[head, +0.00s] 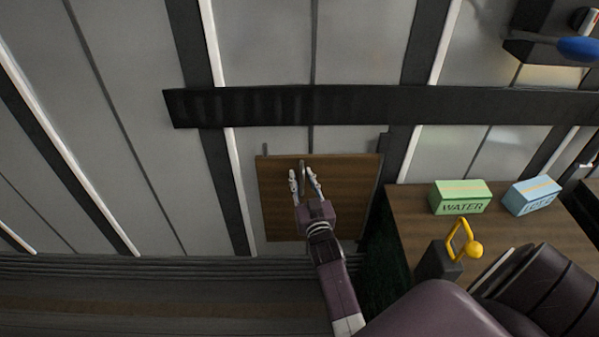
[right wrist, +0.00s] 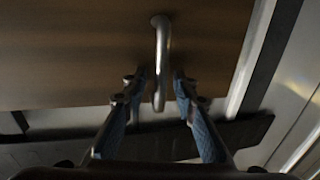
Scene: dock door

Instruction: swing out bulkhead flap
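The bulkhead flap (head: 345,205) is a brown wooden panel low on the grey wall. A curved metal handle (head: 302,166) is on its upper part, and the handle (right wrist: 161,50) shows clearly in the right wrist view. My right gripper (head: 303,177) is in front of the flap at the handle. Its two fingers, with blue inner pads, are spread on both sides of the handle's free end, with a visible gap on each side. I cannot tell whether the flap stands slightly off the wall. My left gripper is not in view.
A dark horizontal beam (head: 400,105) crosses the wall above the flap. Right of the flap is a wooden table (head: 410,205) with a green WATER box (head: 460,197), a blue box (head: 531,196) and a yellow lever (head: 466,243) near it.

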